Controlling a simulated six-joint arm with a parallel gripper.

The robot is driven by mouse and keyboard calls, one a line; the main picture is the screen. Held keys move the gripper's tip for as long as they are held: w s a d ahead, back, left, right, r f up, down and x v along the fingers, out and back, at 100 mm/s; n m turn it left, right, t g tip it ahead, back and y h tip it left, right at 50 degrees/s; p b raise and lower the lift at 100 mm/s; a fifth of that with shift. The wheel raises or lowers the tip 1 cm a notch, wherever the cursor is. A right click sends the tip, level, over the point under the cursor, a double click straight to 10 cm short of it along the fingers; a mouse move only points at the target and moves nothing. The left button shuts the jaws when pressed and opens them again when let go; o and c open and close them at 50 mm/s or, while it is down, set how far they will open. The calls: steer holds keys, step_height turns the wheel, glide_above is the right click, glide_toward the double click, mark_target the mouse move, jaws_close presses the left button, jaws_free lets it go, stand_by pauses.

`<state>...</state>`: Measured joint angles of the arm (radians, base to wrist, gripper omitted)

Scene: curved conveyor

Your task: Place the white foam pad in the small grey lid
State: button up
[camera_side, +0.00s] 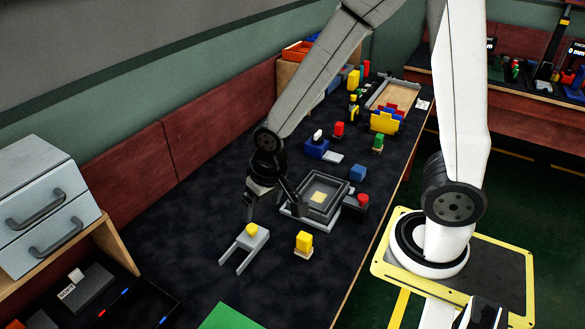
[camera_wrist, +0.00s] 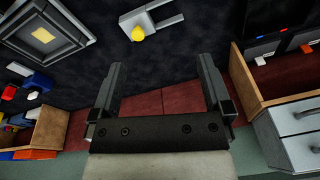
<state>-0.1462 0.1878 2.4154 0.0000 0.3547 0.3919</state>
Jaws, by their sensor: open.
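A grey square tray-like piece (camera_side: 335,203), which may be the small grey lid, lies on the dark table just right of my gripper. A small pale yellowish pad (camera_side: 319,197) lies flat near its middle; I cannot tell for sure that it is the white foam pad. In the wrist view the grey piece (camera_wrist: 72,50) and the pale pad (camera_wrist: 43,36) show at the upper left, outside my jaws. My gripper (camera_side: 272,207) is open and hangs above the table, left of the grey piece. In the wrist view nothing is between its fingers (camera_wrist: 160,68).
A light grey forked piece with a yellow knob (camera_side: 245,248) lies below my gripper. A yellow block (camera_side: 303,242) stands in front of the grey piece. A red-topped dark part (camera_side: 359,202) sits right of it. A grey drawer unit (camera_side: 45,200) is far left.

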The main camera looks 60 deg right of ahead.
steer(key=a+f+m, duration=0.3)
steer(key=a+f, duration=0.2)
steer(key=a, duration=0.2)
steer(key=a+f+m+g, duration=0.1)
steer(key=a+f+m, duration=0.3)
steer(key=a+f, duration=0.2)
steer(key=a+f+m+g, duration=0.1)
steer(key=a+f+m, duration=0.3)
steer(key=a, duration=0.5)
steer(key=shift+a+f, duration=0.3)
steer(key=shift+f, duration=0.55)
steer(key=shift+w+f, duration=0.1)
steer(key=shift+f, duration=1.2)
steer(key=shift+a+f, duration=0.2)
steer(key=shift+f, duration=2.4)
steer(key=shift+c, duration=0.2)
steer(key=c, duration=1.3)
steer(key=shift+r, duration=0.15)
